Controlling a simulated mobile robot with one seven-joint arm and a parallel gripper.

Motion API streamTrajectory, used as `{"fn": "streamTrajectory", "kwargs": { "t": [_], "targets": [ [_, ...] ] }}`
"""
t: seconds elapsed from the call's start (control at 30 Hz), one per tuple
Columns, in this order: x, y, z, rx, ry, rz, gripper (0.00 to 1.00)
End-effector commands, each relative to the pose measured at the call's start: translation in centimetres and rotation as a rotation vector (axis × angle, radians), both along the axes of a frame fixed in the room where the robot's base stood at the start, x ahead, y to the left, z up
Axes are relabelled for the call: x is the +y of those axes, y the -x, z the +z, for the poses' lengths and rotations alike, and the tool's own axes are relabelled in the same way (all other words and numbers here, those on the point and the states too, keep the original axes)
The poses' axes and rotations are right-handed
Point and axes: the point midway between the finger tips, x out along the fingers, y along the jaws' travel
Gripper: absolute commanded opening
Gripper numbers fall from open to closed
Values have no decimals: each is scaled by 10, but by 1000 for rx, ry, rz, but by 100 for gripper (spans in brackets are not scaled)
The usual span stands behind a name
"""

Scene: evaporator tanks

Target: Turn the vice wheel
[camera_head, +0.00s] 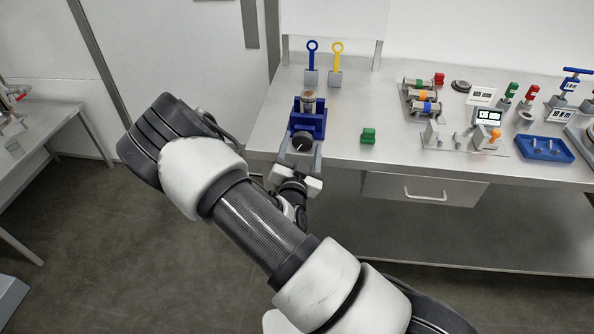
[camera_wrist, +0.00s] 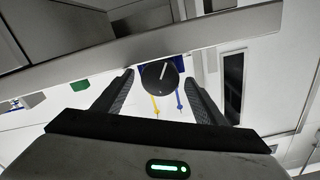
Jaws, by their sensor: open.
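The vice wheel (camera_head: 302,141) is a dark round knob with a thin white mark, on the near side of the blue vice (camera_head: 309,121). The vice stands near the front edge of the table and holds a metal cylinder (camera_head: 309,98). My gripper (camera_head: 301,148) is open, with one finger to each side of the wheel. In the wrist view the wheel (camera_wrist: 159,77) shows between the fingertips, its white mark slightly tilted from vertical. I see gaps beside it, but cannot tell how deep it sits between the fingers. The vice body is mostly hidden there.
Blue (camera_head: 312,60) and yellow (camera_head: 337,62) ring-topped tools stand in holders behind the vice. A drawer (camera_head: 424,189) is under the table. A blue tray (camera_head: 544,148) and several fittings occupy the right side.

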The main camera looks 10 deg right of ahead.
Motion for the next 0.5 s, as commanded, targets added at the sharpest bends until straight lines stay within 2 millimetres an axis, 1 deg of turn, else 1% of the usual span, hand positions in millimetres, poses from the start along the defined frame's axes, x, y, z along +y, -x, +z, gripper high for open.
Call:
{"fn": "streamTrajectory", "kwargs": {
  "t": [0.03,0.3,0.5],
  "targets": [
    [5,11,0,5,3,5,65],
    [26,74,-1,5,2,5,65],
    [39,116,0,4,3,4,65]
  ]
}}
